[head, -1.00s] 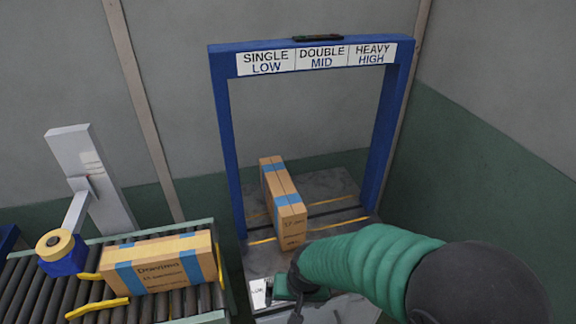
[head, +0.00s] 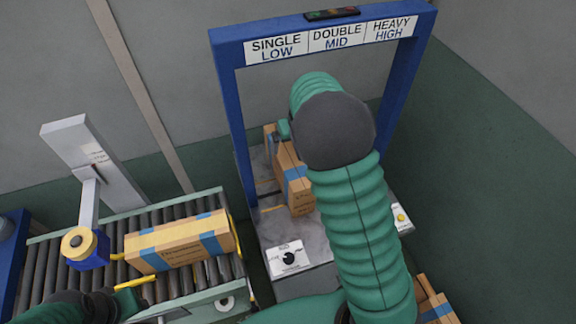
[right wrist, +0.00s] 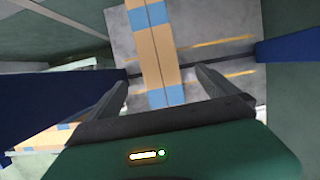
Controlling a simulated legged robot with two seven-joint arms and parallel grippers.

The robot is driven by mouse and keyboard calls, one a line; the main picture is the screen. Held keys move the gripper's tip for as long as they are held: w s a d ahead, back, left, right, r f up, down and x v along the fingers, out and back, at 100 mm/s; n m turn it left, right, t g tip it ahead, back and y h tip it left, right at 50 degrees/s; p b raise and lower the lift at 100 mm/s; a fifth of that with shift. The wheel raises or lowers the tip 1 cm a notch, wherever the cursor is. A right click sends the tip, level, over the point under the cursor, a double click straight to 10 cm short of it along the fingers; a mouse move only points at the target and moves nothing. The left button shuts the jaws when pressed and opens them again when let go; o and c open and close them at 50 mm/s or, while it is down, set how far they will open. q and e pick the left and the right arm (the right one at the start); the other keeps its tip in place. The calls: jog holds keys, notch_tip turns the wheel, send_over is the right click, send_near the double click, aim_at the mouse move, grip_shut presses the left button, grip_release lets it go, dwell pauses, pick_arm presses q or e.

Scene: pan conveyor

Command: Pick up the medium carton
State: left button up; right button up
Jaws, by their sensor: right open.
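A tall, narrow brown carton with blue tape (head: 298,187) stands on the grey platform under the blue gate. My right arm partly hides it in the head view. In the right wrist view its top (right wrist: 158,55) runs between the two fingers of my right gripper (right wrist: 163,73), which is open, with a gap on each side. A wider carton (head: 180,243) with blue tape lies on the roller conveyor at left. I cannot tell for sure which carton is the medium one.
The blue gate (head: 230,130) has posts on both sides of the platform and a labelled top beam. A further carton (head: 437,306) shows at the lower right. A dial panel (head: 289,258) is at the platform's front. A tape-roll device (head: 85,245) stands at the conveyor.

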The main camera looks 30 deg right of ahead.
aim_at(289, 154)
jog(key=x, duration=0.5)
jog(key=shift+w+a+f, duration=0.1)
jog(key=shift+a, duration=0.05)
jog(key=w+f, duration=0.2)
jog(key=shift+w+f, duration=0.1)
jog(key=shift+f, duration=0.3)
jog(key=f, duration=0.3)
jog(key=shift+d+f, duration=0.4)
jog(key=shift+w+d+f, duration=0.1)
jog(key=shift+w+f, duration=0.2)
jog(key=shift+w, duration=0.15)
jog(key=shift+c, duration=1.8)
jog(key=shift+s+r, duration=0.15)
jog(key=shift+s, duration=0.05)
jog(key=c, duration=1.6)
pick_arm(q)
jog(key=shift+w+a+f, duration=0.2)
jog(key=shift+w+f, duration=0.1)
jog(key=shift+w, duration=0.2)
pick_arm(e)
jog(key=shift+w, duration=0.1)
grip_shut()
